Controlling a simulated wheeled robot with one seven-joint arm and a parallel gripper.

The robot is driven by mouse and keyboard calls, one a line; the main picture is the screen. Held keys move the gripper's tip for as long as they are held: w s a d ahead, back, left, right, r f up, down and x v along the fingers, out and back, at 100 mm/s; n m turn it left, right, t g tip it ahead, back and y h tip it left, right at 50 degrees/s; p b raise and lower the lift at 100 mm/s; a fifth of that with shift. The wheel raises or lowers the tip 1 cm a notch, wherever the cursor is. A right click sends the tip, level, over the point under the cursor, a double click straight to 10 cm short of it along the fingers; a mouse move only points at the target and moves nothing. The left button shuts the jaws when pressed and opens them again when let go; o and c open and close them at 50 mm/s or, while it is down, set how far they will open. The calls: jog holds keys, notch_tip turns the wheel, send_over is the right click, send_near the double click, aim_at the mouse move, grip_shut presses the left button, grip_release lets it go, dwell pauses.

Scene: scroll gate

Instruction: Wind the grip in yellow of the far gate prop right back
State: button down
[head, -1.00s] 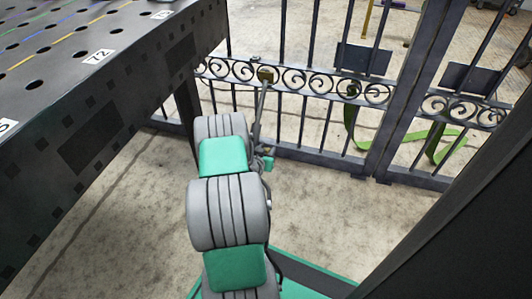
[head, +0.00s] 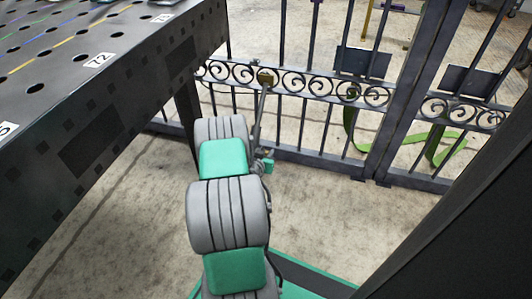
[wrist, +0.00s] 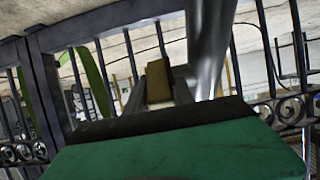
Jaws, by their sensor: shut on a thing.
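The gate prop shows in the head view as a slim grey rod (head: 260,112) leaning against the dark scroll gate (head: 300,85). A small yellow-brown block (head: 264,77) is at its top, level with the scroll band. In the wrist view, a yellow-brown grip (wrist: 158,80) sits between the two grey fingers of my gripper (wrist: 158,97), shut on it. A thick grey bar (wrist: 208,45) passes close to the right of the grip. My forearm hides most of my gripper in the head view, and my green gripper body covers the bottom of the wrist view.
A dark perforated table (head: 120,90) stands close on the left. A thick gate post (head: 400,95) and green straps (head: 440,150) are to the right. A black slanted panel (head: 460,230) fills the lower right. Bare concrete floor (head: 330,220) lies before the gate.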

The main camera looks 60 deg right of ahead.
jog(key=shift+r, duration=0.1)
jog(key=y+p, duration=0.1)
jog(key=p, duration=0.1)
jog(key=y+p, duration=0.1)
jog(key=shift+d+r+p, duration=0.1)
jog(key=shift+r+p, duration=0.15)
jog(key=shift+p, duration=0.15)
jog(key=y, duration=0.1)
jog(key=y+p, duration=0.2)
jog(key=shift+d+f+g+y, duration=0.15)
jog(key=shift+f+g+y, duration=0.15)
jog(key=shift+g, duration=0.1)
jog(key=y, duration=0.4)
jog(key=shift+w+d+f+g+b, duration=0.1)
jog(key=shift+f+g+b, duration=0.2)
jog(key=shift+f+b, duration=0.1)
jog(key=y+b, duration=0.1)
jog(key=y, duration=0.1)
jog(key=shift+y+b, duration=0.3)
jog(key=shift+b, duration=0.1)
jog(key=shift+g+y+b, duration=0.3)
jog(key=shift+y+b, duration=0.35)
jog(key=shift+y, duration=0.05)
jog(key=shift+r, duration=0.1)
